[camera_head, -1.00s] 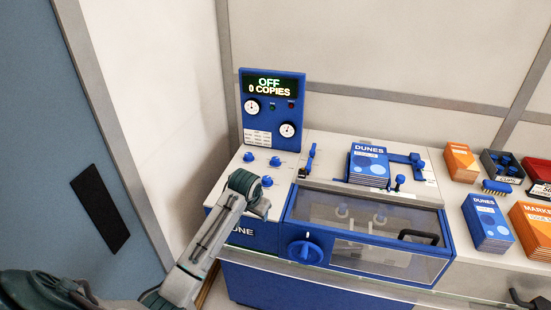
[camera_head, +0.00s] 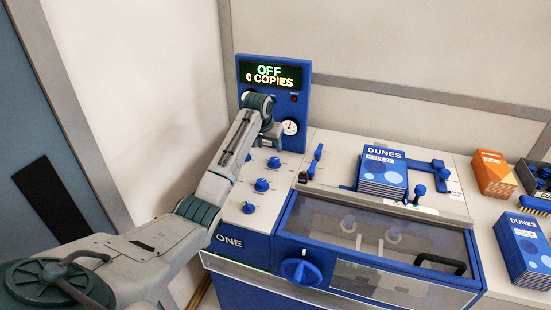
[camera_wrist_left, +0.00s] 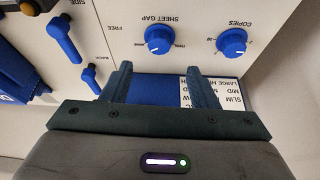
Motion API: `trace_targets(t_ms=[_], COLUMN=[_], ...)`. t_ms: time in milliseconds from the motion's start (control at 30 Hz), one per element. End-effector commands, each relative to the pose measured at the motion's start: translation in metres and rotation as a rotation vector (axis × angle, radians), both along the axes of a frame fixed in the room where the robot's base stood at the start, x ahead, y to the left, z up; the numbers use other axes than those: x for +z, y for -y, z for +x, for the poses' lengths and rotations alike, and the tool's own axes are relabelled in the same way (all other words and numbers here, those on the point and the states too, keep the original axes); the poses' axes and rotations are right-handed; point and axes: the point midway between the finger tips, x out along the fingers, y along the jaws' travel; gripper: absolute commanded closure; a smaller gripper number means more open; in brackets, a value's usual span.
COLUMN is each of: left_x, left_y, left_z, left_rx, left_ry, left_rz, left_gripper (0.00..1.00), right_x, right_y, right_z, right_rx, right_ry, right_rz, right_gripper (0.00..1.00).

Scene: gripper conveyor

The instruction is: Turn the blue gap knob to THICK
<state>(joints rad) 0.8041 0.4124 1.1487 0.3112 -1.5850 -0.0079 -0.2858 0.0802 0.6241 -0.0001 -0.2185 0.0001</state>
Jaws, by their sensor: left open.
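The blue gap knob (camera_wrist_left: 159,40), under the upside-down label SHEET GAP, stands on the white panel in the left wrist view. A light mark shows on it, but I cannot tell its exact setting. It appears to be the back-row knob in the head view (camera_head: 274,162). My left gripper (camera_wrist_left: 162,78) is open and empty. Its two fingers are spread either side of the knob's line in that view, with the knob past the tips and apart from them. In the head view my left gripper (camera_head: 271,143) hangs before the display panel. My right gripper is not in view.
A blue COPIES knob (camera_wrist_left: 232,42) is beside the gap knob. Other blue knobs (camera_head: 261,185) and small levers (camera_head: 312,170) stand nearby. The upright display (camera_head: 271,75) reads OFF, 0 COPIES. A DUNES book stack (camera_head: 382,171) lies to the right.

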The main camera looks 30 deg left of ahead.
Motion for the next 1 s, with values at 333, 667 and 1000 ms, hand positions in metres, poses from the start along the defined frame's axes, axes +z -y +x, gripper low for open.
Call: trace_targets(t_ms=[333,667,1000], left_x=[-0.056,-0.082,-0.084], left_y=[-0.003,-0.005,-0.005], left_z=[0.023,0.033,0.034], left_rx=[0.001,0.0,-0.001], left_ry=[-0.005,-0.001,-0.001], left_rz=[-0.002,0.0,0.0], left_gripper=[0.46,0.46,0.46], right_x=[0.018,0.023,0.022], right_y=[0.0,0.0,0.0], right_z=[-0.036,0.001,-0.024], right_rx=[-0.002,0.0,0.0], right_ry=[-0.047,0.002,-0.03], right_rz=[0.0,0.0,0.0], right_gripper=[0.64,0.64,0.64])
